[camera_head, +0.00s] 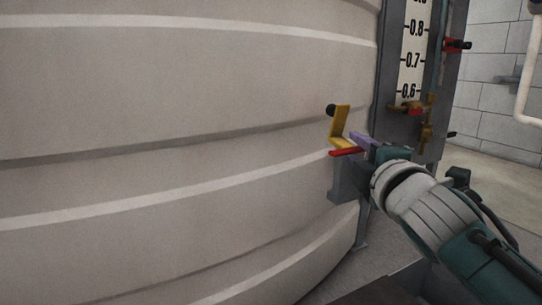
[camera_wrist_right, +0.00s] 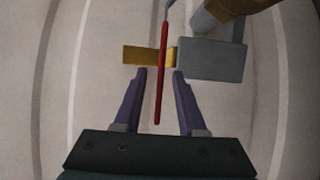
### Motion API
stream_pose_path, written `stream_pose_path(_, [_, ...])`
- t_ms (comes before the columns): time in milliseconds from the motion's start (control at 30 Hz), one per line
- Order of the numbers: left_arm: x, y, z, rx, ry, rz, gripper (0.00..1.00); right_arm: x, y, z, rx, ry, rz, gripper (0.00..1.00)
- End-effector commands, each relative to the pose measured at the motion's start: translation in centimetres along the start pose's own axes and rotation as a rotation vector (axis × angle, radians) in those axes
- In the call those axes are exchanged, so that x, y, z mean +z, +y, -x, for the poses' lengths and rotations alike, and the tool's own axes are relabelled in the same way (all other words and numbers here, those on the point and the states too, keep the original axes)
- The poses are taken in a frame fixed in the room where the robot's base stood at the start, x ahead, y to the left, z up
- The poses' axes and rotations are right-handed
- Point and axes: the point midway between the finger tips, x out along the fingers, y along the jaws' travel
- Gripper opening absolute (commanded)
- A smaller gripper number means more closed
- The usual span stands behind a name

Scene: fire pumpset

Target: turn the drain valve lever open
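The red lever (camera_head: 346,151) is low on the side of the big ribbed tank, below a yellow angled plate (camera_head: 338,128). In the right wrist view the red lever (camera_wrist_right: 162,75) runs lengthwise in the picture, crossing in front of the yellow plate (camera_wrist_right: 138,55). My right gripper (camera_head: 356,141) is at the lever, coming from the right. Its two purple fingers (camera_wrist_right: 159,73) are apart, one on each side of the lever in the picture, with gaps showing on both sides. Contact is not visible. My left gripper is out of view.
The pale tank (camera_head: 180,120) fills the left. A grey post with a number scale (camera_head: 411,60) and red and brass fittings (camera_head: 411,108) stands just behind my right gripper. A grey block (camera_wrist_right: 212,60) and a brass pipe (camera_wrist_right: 220,10) lie close to the right finger.

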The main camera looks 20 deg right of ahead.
Motion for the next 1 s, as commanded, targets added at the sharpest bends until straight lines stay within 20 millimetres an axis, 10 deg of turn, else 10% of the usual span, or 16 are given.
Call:
stream_pose_path(400, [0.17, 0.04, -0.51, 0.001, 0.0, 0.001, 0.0, 0.05, 0.03, -1.16, -0.001, -0.001, 0.0, 0.4])
stream_pose_path(767, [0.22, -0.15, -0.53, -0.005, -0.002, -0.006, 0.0, 0.04, 0.02, -1.14, -0.001, -0.001, 0.0, 0.01])
stream_pose_path(1000, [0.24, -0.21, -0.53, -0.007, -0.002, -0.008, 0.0, 0.04, 0.02, -1.14, -0.001, -0.001, 0.0, 0.0])
